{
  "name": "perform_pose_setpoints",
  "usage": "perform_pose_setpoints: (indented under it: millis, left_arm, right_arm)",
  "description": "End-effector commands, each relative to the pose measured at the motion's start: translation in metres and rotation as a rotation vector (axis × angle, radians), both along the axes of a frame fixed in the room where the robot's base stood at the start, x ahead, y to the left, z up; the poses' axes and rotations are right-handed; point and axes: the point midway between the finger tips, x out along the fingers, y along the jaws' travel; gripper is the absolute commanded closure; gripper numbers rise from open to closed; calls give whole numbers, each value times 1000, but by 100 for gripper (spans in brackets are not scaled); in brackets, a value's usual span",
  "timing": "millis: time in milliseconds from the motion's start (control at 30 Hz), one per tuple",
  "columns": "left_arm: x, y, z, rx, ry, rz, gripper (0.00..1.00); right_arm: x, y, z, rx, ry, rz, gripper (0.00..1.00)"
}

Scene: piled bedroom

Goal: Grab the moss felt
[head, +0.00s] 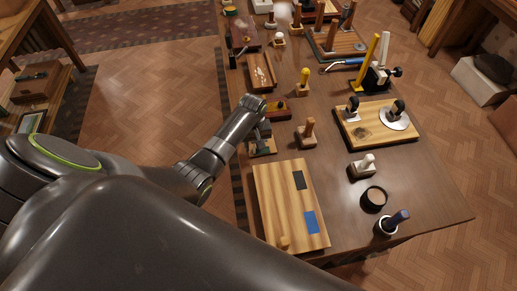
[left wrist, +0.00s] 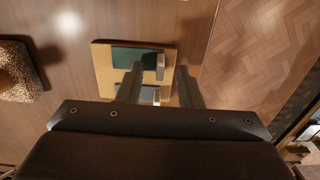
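A dark green felt patch (left wrist: 135,57), which looks like the moss felt, lies on a small tan board (left wrist: 104,72) in the left wrist view. An upright piece with a pale face (left wrist: 160,66) stands at the patch's right end. My left gripper (left wrist: 158,88) is open, its two fingers apart over the board's near part, with no clear contact. In the head view my left gripper (head: 262,128) is over the same small board (head: 264,150) at the table's left edge, and hides much of it. My right gripper is not in view.
On the table, a large wooden board (head: 277,205) lies just nearer, and a block with a brown peg (head: 307,132) stands to the right. A red-brown tray (head: 278,110) lies just beyond. A speckled object (left wrist: 22,75) is at the left wrist view's left. Bare tabletop separates them.

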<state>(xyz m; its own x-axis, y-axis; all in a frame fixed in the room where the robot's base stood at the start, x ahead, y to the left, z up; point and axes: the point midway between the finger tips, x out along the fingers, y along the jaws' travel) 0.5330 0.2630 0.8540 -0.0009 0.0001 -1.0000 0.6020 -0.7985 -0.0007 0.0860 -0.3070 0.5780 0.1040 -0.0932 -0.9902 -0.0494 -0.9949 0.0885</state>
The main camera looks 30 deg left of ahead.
Motion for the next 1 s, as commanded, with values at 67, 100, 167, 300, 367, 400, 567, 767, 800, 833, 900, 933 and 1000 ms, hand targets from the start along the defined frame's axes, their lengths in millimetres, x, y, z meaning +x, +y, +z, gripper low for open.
perform_pose_setpoints:
  millis: [67, 100, 167, 300, 367, 400, 567, 767, 800, 833, 900, 933, 1000]
  left_arm:
    - [0, 0, -1, 0, -1, -1, 67]
    - [0, 0, -1, 0, -2, 0, 67]
    - [0, 0, -1, 0, -1, 0, 67]
    - [0, 0, -1, 0, -1, 0, 75]
    - [0, 0, -1, 0, -1, 0, 83]
    - [0, 0, -1, 0, -1, 0, 88]
    - [0, 0, -1, 0, -1, 0, 100]
    - [0, 0, -1, 0, -1, 0, 100]
    - [0, 0, -1, 0, -1, 0, 100]
    - [0, 0, -1, 0, -1, 0, 100]
    - [0, 0, 0, 0, -1, 0, 100]
    - [0, 0, 0, 0, -1, 0, 100]
    - [0, 0, 4, 0, -1, 0, 100]
  right_arm:
    - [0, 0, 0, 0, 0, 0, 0]
    - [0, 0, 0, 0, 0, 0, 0]
    - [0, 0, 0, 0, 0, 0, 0]
    - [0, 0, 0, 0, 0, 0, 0]
    - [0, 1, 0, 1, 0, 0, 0]
    - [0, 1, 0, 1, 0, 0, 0]
    - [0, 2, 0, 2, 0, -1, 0]
    - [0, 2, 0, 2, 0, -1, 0]
    - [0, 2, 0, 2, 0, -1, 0]
    - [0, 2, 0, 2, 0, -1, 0]
    - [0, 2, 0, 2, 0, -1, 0]
    - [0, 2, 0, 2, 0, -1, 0]
    - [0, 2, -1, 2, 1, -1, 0]
